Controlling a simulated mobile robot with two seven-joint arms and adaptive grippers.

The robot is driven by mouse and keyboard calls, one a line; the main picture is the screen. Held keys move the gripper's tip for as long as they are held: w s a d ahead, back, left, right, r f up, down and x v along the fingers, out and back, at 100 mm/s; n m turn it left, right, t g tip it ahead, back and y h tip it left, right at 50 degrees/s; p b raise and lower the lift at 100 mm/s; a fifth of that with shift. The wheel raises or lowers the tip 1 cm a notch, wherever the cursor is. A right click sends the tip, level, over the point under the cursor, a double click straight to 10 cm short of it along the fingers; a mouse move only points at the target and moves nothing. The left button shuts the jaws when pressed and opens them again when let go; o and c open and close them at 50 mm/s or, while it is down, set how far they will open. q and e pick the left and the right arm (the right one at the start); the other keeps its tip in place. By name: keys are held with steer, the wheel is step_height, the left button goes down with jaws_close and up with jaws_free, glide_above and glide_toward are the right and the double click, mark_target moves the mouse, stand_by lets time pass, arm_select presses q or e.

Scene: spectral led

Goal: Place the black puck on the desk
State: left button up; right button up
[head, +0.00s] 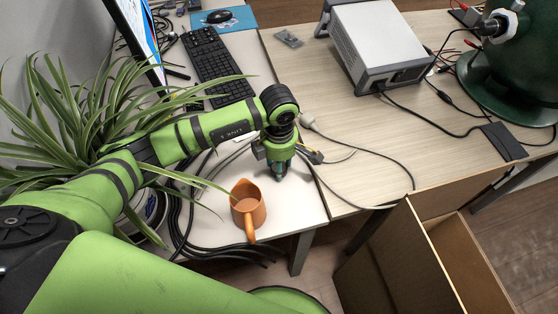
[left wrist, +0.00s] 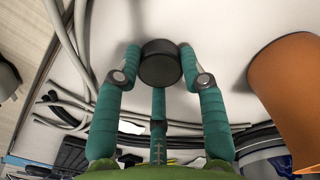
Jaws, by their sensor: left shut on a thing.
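The black puck (left wrist: 160,62) is between the teal fingertips of my left gripper in the left wrist view. My left gripper (head: 278,170) is shut on it and points down over the white desk (head: 292,206) near its right edge. My right gripper is in neither view.
An orange mug (head: 247,205) stands close beside the gripper. Black cables (head: 185,222) run along the desk's front, and grey cables (head: 345,155) lie to the right. A spiky plant (head: 85,115), a keyboard (head: 215,62) and an open cardboard box (head: 420,262) are around.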

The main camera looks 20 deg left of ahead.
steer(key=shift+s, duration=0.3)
arm_select(q)
steer(key=shift+f, duration=0.1)
steer(key=o, duration=1.1)
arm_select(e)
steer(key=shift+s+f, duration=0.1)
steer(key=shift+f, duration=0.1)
arm_select(q)
step_height(320, 180, up, 12)
steer(key=b, duration=0.2)
steer(key=shift+r, duration=0.2)
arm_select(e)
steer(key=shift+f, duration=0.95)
